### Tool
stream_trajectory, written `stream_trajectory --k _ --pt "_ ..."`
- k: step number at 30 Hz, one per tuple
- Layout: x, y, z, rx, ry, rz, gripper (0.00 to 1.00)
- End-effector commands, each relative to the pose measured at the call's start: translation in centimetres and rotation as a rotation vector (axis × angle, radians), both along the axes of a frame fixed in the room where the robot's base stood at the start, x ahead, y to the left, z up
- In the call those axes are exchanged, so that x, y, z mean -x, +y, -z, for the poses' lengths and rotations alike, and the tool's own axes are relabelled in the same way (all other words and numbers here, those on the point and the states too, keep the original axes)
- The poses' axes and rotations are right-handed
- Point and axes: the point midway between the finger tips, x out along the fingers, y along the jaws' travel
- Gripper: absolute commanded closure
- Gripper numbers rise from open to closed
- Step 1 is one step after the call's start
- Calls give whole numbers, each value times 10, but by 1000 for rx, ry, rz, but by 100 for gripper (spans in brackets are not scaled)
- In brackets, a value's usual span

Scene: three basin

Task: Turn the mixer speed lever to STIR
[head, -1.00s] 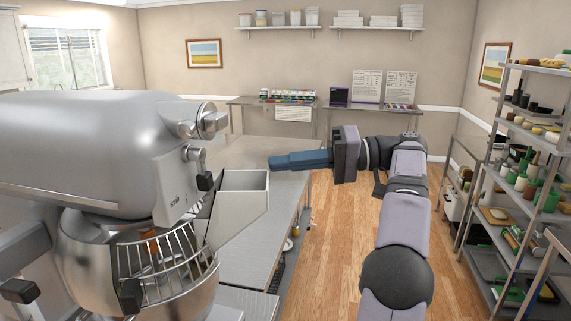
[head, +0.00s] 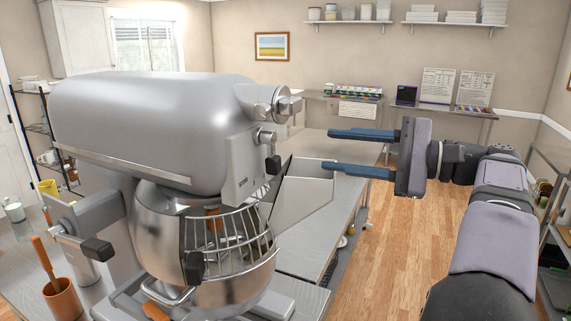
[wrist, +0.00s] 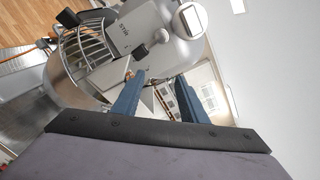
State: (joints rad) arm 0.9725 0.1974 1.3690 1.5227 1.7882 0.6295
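The silver stand mixer (head: 150,125) fills the left of the head view. Its speed lever (head: 273,165) has a black knob and hangs below a metal pivot on the side of the head. The STIR label (head: 242,183) is on the plate beside it. My gripper (head: 329,149) is to the right of the lever, with its two blue fingers apart, empty and pointing at the mixer. A gap separates the fingertips from the lever. In the wrist view the open gripper (wrist: 160,76) points toward the plate and the black lever knob (wrist: 140,51).
A metal chute (head: 305,195) and the wire bowl guard (head: 225,240) sit below the lever. A crank handle with a black knob (head: 97,248) sticks out at the lower left. The steel table (head: 320,250) runs behind. Space around my fingers looks clear.

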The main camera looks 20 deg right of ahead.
Motion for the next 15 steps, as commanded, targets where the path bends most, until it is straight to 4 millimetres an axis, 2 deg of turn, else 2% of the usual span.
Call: stream_trajectory --k 9,15 --pt "14 34 11 -405 374 36 61" --pt "20 45 15 -559 515 45 61"
